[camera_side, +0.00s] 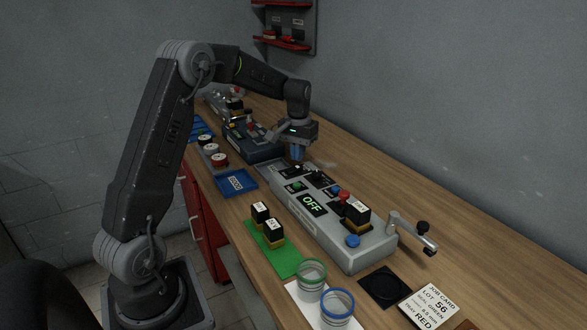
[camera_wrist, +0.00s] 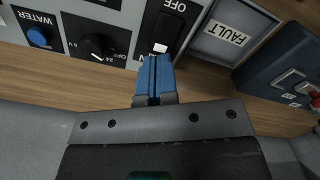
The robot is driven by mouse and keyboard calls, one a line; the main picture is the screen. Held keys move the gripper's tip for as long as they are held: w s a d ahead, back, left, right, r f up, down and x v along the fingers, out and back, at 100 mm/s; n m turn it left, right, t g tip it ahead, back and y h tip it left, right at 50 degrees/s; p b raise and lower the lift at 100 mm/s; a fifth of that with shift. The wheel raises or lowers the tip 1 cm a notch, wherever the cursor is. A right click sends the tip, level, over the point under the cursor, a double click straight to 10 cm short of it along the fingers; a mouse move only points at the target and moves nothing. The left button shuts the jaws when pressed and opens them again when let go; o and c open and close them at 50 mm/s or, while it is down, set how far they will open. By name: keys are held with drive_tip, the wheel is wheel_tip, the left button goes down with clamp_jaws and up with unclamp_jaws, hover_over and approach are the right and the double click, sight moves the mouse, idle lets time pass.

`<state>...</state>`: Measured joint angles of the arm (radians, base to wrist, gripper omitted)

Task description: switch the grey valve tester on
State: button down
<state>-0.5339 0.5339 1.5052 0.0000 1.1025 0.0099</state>
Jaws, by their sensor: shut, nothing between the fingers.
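The grey valve tester (camera_side: 378,244) lies along the bench in the side view, and its display (camera_side: 312,205) reads OFF. My gripper (camera_side: 297,153) points down over the tester's far end, its blue fingers shut and empty. In the wrist view the fingertips (camera_wrist: 154,60) are at the lower end of a black switch plate (camera_wrist: 168,27) marked OFF. A small white switch tip (camera_wrist: 160,47) shows right at the fingertips; I cannot tell whether they touch. Left of it are a black dial (camera_wrist: 97,46) and a blue WATER button (camera_wrist: 38,37). The fingers hide part of the panel edge.
A FAULT window (camera_wrist: 225,33) is right of the switch. A dark blue box (camera_side: 250,143) stands just beyond the tester. A blue tray (camera_side: 236,182), a green mat (camera_side: 286,262) and two jars (camera_side: 312,273) line the near side. A lever arm (camera_side: 410,232) sticks out at the tester's near end.

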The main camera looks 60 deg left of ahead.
sight(298, 167)
drive_tip(key=shift+f, duration=1.3)
idle(0.9)
drive_tip(key=shift+r, duration=3.55)
drive_tip(key=s+d+r+m+t, duration=0.1)
drive_tip(key=s+d+r, duration=0.3)
drive_tip(key=d, duration=0.3)
drive_tip(key=s+d+r+m+t, duration=0.1)
drive_tip(key=s+d+r+m, duration=0.1)
drive_tip(key=s+d+r, duration=0.35)
drive_tip(key=s+d+f+m+t, duration=0.3)
drive_tip(key=s+d, duration=1)
drive_tip(key=s, duration=0.1)
drive_tip(key=shift+s+f+t, duration=0.25)
drive_tip(key=shift+f+t, duration=0.05)
drive_tip(key=shift+f, duration=0.1)
